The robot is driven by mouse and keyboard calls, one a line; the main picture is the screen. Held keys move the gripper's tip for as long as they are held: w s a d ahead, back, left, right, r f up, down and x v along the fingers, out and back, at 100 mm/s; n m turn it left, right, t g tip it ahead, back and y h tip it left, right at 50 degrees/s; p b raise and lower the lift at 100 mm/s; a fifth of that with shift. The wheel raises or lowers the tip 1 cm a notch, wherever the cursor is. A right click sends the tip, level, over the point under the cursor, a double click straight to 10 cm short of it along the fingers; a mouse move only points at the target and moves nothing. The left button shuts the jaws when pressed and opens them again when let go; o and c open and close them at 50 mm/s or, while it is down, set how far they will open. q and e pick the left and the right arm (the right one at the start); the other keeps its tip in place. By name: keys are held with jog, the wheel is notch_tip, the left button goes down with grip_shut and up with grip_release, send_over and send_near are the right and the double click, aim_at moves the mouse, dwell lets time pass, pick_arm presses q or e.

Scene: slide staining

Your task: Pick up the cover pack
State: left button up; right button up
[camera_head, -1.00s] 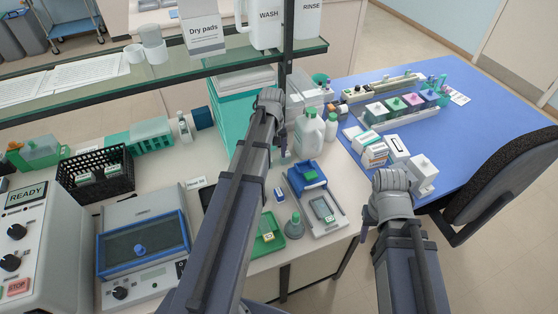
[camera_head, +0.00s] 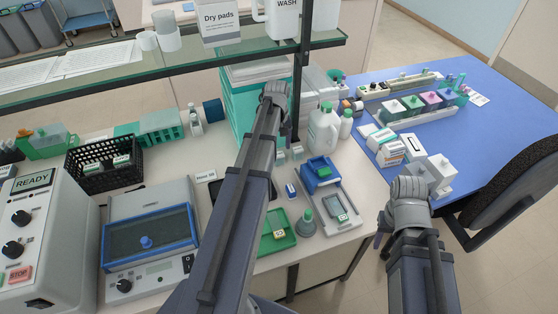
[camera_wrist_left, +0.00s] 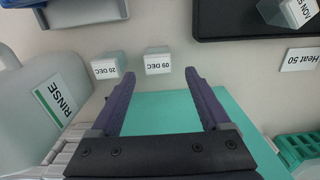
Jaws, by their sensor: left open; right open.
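Two small pale boxes with date labels, one marked 09 DEC (camera_wrist_left: 158,62) and one marked 20 DEC (camera_wrist_left: 108,67), stand side by side in the left wrist view. They also show small beside the left arm in the head view (camera_head: 297,153). I cannot tell for sure which is the cover pack. My left gripper (camera_wrist_left: 160,73) is open and empty, its fingertips pointing toward the 09 DEC box. In the head view the left hand (camera_head: 275,94) partly hides its fingers. My right gripper (camera_head: 383,232) is open by the blue table's edge, mostly hidden by its wrist.
A white bottle (camera_head: 322,132) labelled RINSE (camera_wrist_left: 50,95) stands close beside the left gripper. A teal box (camera_wrist_left: 165,112) lies under the fingers in the wrist view. A dark tray (camera_wrist_left: 225,22) holds another labelled box (camera_wrist_left: 288,12). The glass shelf (camera_head: 150,68) runs above the bench.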

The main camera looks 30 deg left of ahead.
aim_at(279, 154)
pick_arm(q)
jog(key=f+b, duration=0.5)
jog(key=shift+s+d+f, duration=0.15)
jog(key=shift+s+d, duration=0.05)
jog(key=shift+d, duration=0.2)
grip_shut()
dwell(0.4)
